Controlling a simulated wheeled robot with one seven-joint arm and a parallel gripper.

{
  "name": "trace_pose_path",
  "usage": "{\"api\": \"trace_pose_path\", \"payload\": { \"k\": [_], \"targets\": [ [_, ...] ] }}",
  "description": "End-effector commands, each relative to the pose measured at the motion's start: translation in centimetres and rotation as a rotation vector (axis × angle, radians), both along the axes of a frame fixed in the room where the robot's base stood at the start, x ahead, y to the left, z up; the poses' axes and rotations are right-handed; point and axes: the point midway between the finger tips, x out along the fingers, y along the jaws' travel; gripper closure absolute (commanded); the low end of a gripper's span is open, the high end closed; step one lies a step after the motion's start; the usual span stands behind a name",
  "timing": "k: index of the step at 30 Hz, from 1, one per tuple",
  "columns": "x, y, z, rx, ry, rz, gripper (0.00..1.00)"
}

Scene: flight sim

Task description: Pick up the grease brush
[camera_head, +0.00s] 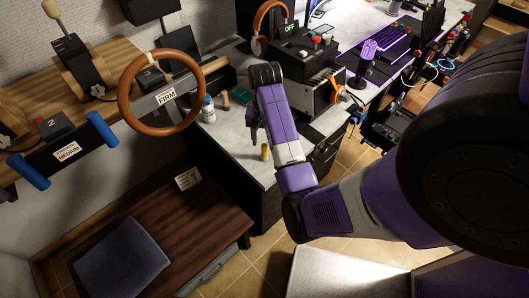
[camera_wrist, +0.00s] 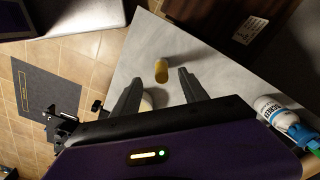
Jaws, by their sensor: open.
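My gripper (camera_wrist: 160,76) is open, its two dark fingers apart over the grey worktop (camera_wrist: 125,72). A small yellow cylinder (camera_wrist: 161,71) shows between and just beyond the fingertips, with nothing gripped. In the head view the yellow cylinder (camera_head: 264,152) stands near the worktop's front edge, close to my gripper (camera_head: 254,136). A pale rounded thing (camera_wrist: 148,101) is partly hidden behind the left finger and gripper body. No bristles are clear in either view, so I cannot tell which item is the grease brush.
A white bottle with a blue part (camera_wrist: 270,108) lies right in the wrist view; a bottle (camera_head: 208,110) also stands on the worktop in the head view. A brown cylinder (camera_head: 226,101) is near it.

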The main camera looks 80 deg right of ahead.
Motion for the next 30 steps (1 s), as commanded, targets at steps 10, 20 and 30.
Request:
{"api": "trace_pose_path", "payload": {
  "k": [10, 20, 30],
  "targets": [
    [0.1, 0.1, -4.1, 0.001, 0.002, 0.003, 0.49],
    [0.2, 0.0, -6.7, -0.003, -0.001, 0.003, 0.49],
    [0.2, 0.0, -6.6, -0.003, -0.001, 0.003, 0.88]
  ]
}}
